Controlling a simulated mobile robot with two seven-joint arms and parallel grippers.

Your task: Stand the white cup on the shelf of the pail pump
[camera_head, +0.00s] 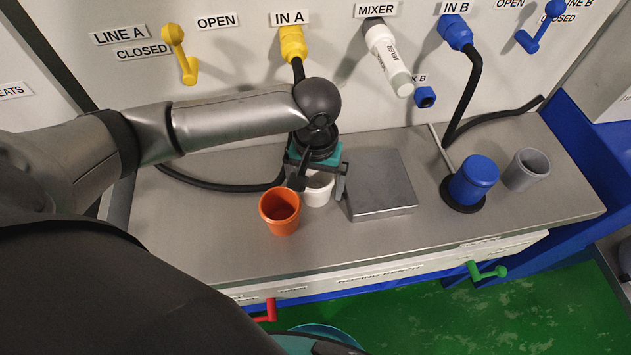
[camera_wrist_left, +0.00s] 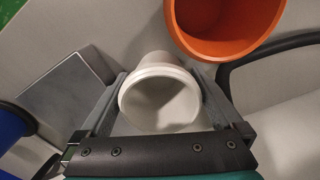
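The white cup (camera_head: 318,188) stands upright on the steel bench, just right of an orange cup. My left gripper (camera_head: 319,183) points down over it, with one finger on each side. In the left wrist view the white cup (camera_wrist_left: 160,97) sits between the two spread fingers of my left gripper (camera_wrist_left: 160,95). The fingers look open, close beside the rim; contact is unclear. I cannot identify the pail pump's shelf in these views. A rounded teal rim (camera_head: 330,332) shows low at the front, mostly hidden. My right gripper is not in view.
The orange cup (camera_head: 281,212) stands close by. A square steel plate (camera_head: 378,184) lies to the right, then a blue cylinder (camera_head: 474,181) and a grey cup (camera_head: 526,170). A black hose (camera_head: 225,185) runs behind. Red (camera_head: 267,311) and green (camera_head: 487,271) handles are at the front.

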